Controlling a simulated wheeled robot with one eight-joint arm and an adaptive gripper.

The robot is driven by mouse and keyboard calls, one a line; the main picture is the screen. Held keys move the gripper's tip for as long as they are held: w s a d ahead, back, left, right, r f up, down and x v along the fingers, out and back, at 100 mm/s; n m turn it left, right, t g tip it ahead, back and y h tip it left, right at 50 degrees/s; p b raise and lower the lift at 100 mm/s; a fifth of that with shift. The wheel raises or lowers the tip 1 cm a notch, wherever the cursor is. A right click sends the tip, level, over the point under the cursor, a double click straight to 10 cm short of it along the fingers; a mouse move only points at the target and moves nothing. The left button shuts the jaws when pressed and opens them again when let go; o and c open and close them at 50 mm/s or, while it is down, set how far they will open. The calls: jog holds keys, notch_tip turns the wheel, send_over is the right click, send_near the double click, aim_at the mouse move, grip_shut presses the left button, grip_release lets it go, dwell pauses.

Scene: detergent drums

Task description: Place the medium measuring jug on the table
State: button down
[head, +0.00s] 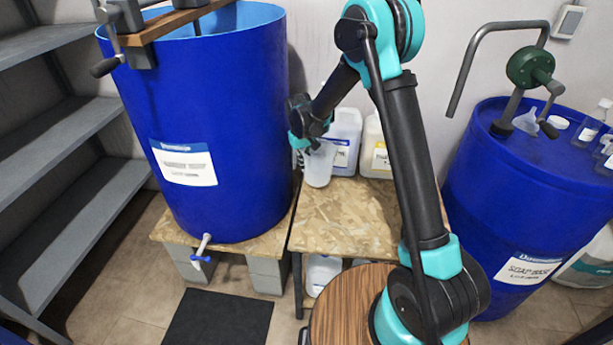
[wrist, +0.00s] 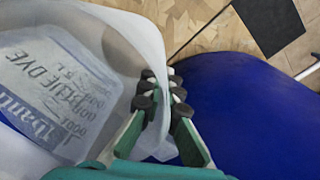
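The translucent white measuring jug (head: 319,167) is upright at the back left of the chipboard table (head: 345,225), beside the blue drum. My gripper (head: 301,150) is at the jug's upper left side. In the wrist view, the fingers of my gripper (wrist: 160,92) are close together with part of the jug (wrist: 148,40), its handle or wall, between them. The jug's base appears at table level. I cannot tell whether it touches the board or hangs just above it.
A labelled blue drum (head: 215,120) with a tap stands left of the jug. White containers (head: 345,137) stand behind it at the wall. Another blue drum (head: 530,195) with a crank pump stands right. The table's front is clear. Grey shelves (head: 75,195) line the left.

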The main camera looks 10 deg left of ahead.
jog(key=shift+f, duration=2.15)
jog(key=shift+f, duration=0.1)
jog(key=c, duration=1.7)
grip_release()
jog(key=r, duration=1.2)
jog(key=shift+s+a+r, duration=0.15)
jog(key=shift+s+a, duration=0.1)
jog(key=shift+a, duration=0.1)
